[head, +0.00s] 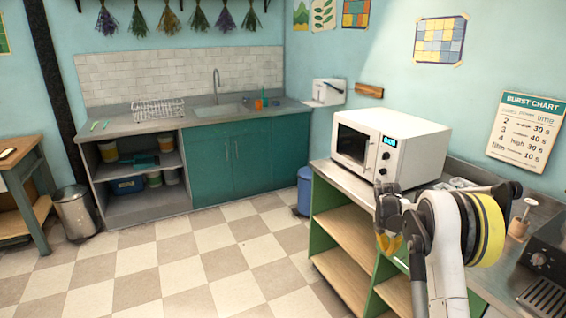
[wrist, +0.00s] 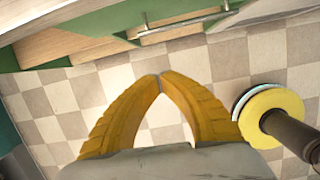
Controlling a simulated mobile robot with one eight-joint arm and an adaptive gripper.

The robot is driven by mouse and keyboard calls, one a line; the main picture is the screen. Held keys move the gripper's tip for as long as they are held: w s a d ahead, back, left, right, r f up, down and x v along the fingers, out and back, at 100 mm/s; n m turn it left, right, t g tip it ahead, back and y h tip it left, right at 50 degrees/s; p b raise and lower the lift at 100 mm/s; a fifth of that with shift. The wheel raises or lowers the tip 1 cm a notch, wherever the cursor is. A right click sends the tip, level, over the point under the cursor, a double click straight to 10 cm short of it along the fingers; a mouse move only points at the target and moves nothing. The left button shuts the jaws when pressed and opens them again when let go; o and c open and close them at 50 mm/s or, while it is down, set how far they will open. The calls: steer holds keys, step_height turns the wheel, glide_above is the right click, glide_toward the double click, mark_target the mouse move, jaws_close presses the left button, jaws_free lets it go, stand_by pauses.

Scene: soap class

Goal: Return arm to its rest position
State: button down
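My gripper (wrist: 160,77) has yellow fingers. In the wrist view its two fingertips meet, with only floor tiles behind them and nothing held between them. In the head view my gripper (head: 389,243) hangs from my folded arm at the lower right, in front of the green shelf unit and below the level of the microwave. The arm partly hides the shelf unit and the counter behind it.
A white microwave (head: 410,140) stands on the right counter above open green shelves (head: 345,235). A stove (head: 545,265) lies at the far right. A blue bin (head: 304,190) stands near the sink cabinet (head: 235,158). The checkered floor (head: 200,260) is clear.

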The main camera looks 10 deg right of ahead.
steer(key=s+a+r+m+t+y, duration=0.1)
steer(key=s+a+r+m+t, duration=0.1)
steer(key=s+a+r+m, duration=0.55)
steer(key=s+a+r+m+t, duration=0.1)
steer(key=s+a+r+m, duration=0.2)
steer(key=s+a+r, duration=0.85)
steer(key=s+a+m+t, duration=0.1)
steer(key=s+a+m, duration=0.1)
steer(key=s, duration=0.4)
steer(key=s+a+r+m+t+y, duration=0.1)
steer(key=s+a+m, duration=0.1)
steer(key=s+m, duration=0.3)
steer(key=s+a+m, duration=0.3)
steer(key=s+m, duration=0.1)
steer(key=s, duration=0.3)
steer(key=shift+s+r+t+y, duration=0.15)
steer(key=shift+r+t+y, duration=0.05)
steer(key=shift+t+y, duration=0.2)
steer(key=shift+a, duration=0.1)
